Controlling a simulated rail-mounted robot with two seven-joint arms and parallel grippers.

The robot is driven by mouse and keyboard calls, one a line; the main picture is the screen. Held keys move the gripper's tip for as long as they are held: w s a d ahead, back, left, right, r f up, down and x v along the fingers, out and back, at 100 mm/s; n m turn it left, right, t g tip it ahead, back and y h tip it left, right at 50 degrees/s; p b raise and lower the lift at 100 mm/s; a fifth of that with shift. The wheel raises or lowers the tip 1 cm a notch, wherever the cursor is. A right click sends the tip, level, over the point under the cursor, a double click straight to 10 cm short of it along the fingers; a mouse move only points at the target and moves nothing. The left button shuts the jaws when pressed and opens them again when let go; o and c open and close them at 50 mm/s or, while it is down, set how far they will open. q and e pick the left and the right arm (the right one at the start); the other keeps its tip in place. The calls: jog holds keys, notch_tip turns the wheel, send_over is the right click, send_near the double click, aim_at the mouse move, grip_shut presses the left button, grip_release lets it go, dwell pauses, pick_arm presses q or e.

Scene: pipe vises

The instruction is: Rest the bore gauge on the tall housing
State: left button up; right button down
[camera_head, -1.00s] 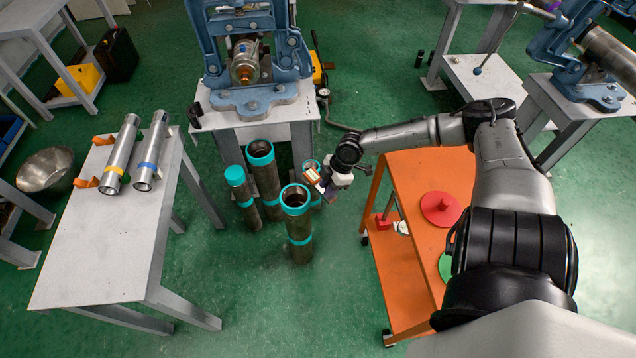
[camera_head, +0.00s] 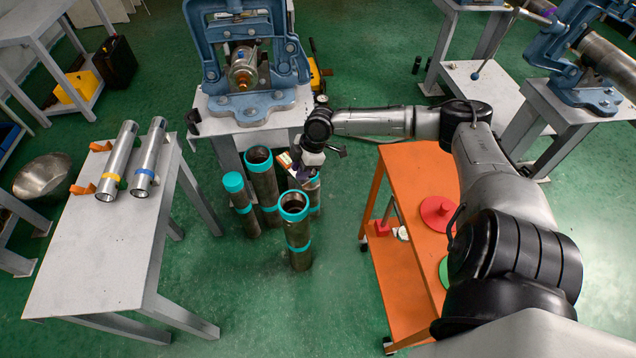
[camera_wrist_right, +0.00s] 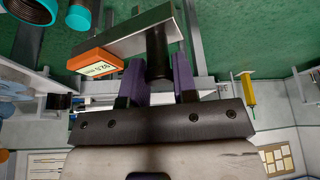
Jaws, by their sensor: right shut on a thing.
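My right gripper (camera_head: 302,165) is shut on the bore gauge (camera_head: 284,160), held over the standing tubes. In the right wrist view, the purple fingers of this gripper (camera_wrist_right: 159,85) close on the gauge's dark handle; the gauge (camera_wrist_right: 120,40) has a metal bar and an orange box with a display. Several dark tubes with teal bands stand on the floor: an open front tube (camera_head: 297,235), an open back tube (camera_head: 262,180), a closed-top left tube (camera_head: 240,205), and one partly hidden under the gripper (camera_head: 313,195). I cannot tell which is the tall housing. My left gripper is not in view.
A blue press (camera_head: 245,60) on a white stand is just behind the tubes. An orange cart (camera_head: 410,200) carrying red and green discs stands to the right. A grey table (camera_head: 110,230) with two metal cylinders stands left. Green floor is clear in front of the tubes.

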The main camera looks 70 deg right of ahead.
jog(key=w+r+b, duration=0.3)
jog(key=w+b, duration=0.1)
jog(key=w, duration=0.4)
jog(key=w+r+b, duration=0.3)
jog(key=w+b, duration=0.1)
jog(key=w, duration=0.4)
jog(key=s+d+f+n+g, duration=0.2)
jog(key=s+f+n, duration=0.4)
jog(key=n, duration=0.3)
jog(key=s+d+f+n+g, duration=0.3)
jog(key=s+f+n+g, duration=0.1)
jog(key=s+f+n, duration=0.3)
jog(key=shift+s+d+f+n+b, duration=0.2)
jog(key=shift+f+n+b, duration=0.35)
jog(key=shift+n, duration=0.55)
jog(key=shift+f, duration=0.2)
